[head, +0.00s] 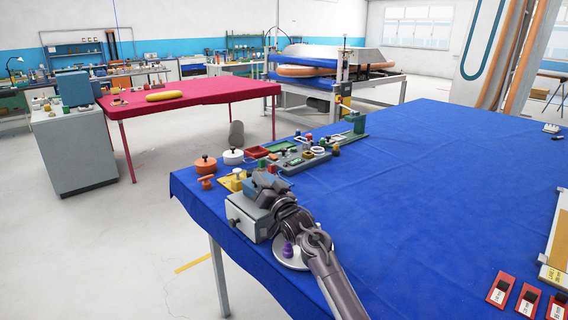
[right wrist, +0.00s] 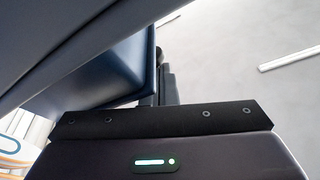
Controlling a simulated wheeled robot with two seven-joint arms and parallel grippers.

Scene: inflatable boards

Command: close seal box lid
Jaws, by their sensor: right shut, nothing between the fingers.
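A grey box (head: 246,220), which looks like the seal box, sits at the near left corner of the blue table, with a small knob on its front. My right arm reaches in from the bottom right, and my right gripper (head: 268,184) is right over the box top. The gripper is shut and empty. It hides much of the box top, so I cannot tell how far the lid is open. In the right wrist view the dark fingers (right wrist: 164,86) are beside a dark blue-grey surface (right wrist: 105,75); contact is unclear. My left gripper is out of view.
An orange pot (head: 205,165), a white pot (head: 233,157) and several small parts stand behind the box. A purple piece (head: 288,250) is beside my arm. The middle of the blue table (head: 420,190) is clear. Red label cards (head: 501,289) lie at the near right.

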